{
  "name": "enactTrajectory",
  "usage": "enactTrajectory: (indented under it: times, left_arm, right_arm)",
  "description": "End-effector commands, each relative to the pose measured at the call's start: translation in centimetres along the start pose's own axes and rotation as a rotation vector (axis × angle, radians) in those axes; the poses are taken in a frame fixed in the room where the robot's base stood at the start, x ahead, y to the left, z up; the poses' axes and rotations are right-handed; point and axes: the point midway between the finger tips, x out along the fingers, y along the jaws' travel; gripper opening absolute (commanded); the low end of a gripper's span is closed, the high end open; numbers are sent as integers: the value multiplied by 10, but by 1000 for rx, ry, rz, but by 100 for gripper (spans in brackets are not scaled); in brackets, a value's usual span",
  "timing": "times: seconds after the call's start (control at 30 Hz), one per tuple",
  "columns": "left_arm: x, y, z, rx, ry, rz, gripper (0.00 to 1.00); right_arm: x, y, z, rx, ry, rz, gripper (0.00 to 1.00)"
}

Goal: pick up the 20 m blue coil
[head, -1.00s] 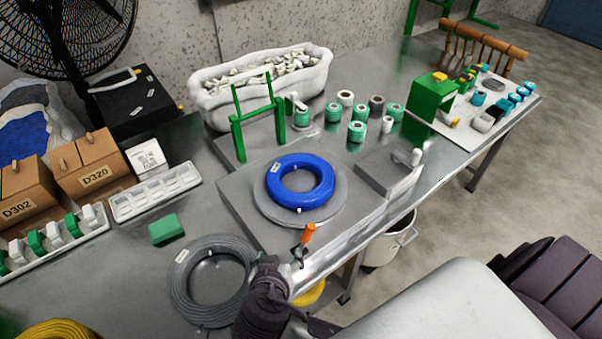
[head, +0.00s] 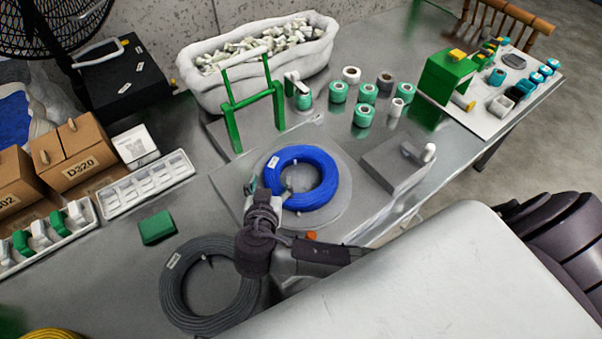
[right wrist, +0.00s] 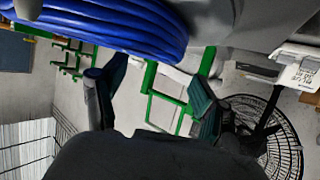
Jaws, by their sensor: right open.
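The blue coil (head: 317,194) lies flat on a round grey disc (head: 340,214) on the metal platform. My right gripper (head: 268,188) is open at the coil's lower-left side in the head view. One fingertip shows outside the ring and the other over its inner edge; I cannot tell their height or whether they touch it. In the right wrist view the blue coil (right wrist: 120,25) fills the top left, above the two spread dark fingers (right wrist: 155,95), with nothing held between them. My left gripper is not in view.
A grey cable coil (head: 180,290) lies to the left, partly behind my right arm. A green frame (head: 232,118) stands behind the blue coil. A grey block (head: 395,170) sits to its right. Several tape rolls (head: 363,115) stand behind that block.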

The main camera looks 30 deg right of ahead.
Motion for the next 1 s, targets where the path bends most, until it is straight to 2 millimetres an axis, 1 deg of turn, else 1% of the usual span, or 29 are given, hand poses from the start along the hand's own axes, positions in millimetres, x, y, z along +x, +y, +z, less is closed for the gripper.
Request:
enactTrajectory:
  times: [0.17, 0.23, 0.3, 0.4, 0.5, 0.73, 0.77, 1.0]
  left_arm:
    - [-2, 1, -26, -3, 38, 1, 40]
    - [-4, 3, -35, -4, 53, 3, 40]
    - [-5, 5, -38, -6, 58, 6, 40]
    - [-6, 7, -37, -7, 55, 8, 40]
    - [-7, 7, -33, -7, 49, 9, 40]
    - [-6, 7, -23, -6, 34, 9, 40]
    - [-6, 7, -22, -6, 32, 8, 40]
    - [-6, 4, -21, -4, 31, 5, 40]
  right_arm:
    - [14, 0, -1, -1, 1, 1, 73]
    - [25, 0, -1, -2, 2, 2, 73]
    - [37, 1, -2, -2, 2, 3, 73]
    - [50, 0, -1, -2, 1, 1, 73]
    - [57, 0, 0, 0, -1, 0, 73]
    - [59, 0, 1, 1, -2, -1, 73]
    - [59, 0, 1, 1, -2, -1, 70]
    - [58, 0, 1, 1, -2, 0, 30]
